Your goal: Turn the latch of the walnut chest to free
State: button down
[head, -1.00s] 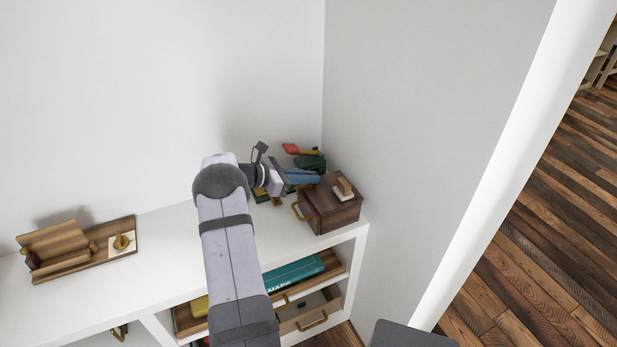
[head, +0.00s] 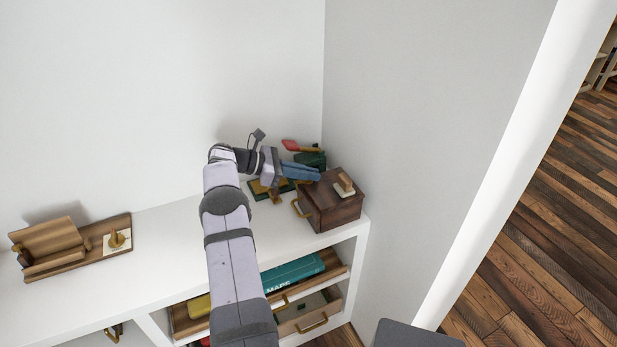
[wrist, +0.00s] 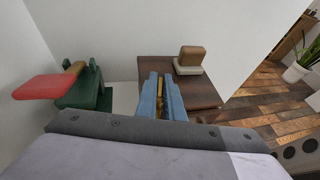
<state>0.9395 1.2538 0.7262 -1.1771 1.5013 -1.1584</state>
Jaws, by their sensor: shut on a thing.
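The walnut chest (head: 330,212) is a dark brown box at the right end of the white shelf top, by the wall corner. It also shows in the wrist view (wrist: 200,92). A curved brass handle (head: 297,209) is on its left side. A wooden block on a cream plate (head: 343,187) sits on its lid. My gripper (head: 314,174) has blue fingers at the chest's back left edge. In the wrist view the fingers (wrist: 160,78) are closed around a brass piece (wrist: 160,103), probably the latch. Its shape and turn are mostly hidden.
A green stand with a red paddle (head: 303,152) is close behind my gripper. A dark board with wooden parts (head: 258,190) lies below my wrist. A wooden holder (head: 60,250) stands far left. Open drawers (head: 310,312) are below.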

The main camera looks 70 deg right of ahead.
jog(key=shift+d+r, duration=0.1)
jog(key=shift+r, duration=0.05)
jog(key=c, duration=1.9)
grip_release()
jog(key=shift+o, duration=0.2)
jog(key=b+v, duration=0.1)
jog(key=v, duration=0.6)
jog(key=shift+w, duration=0.2)
jog(key=shift+o, duration=0.5)
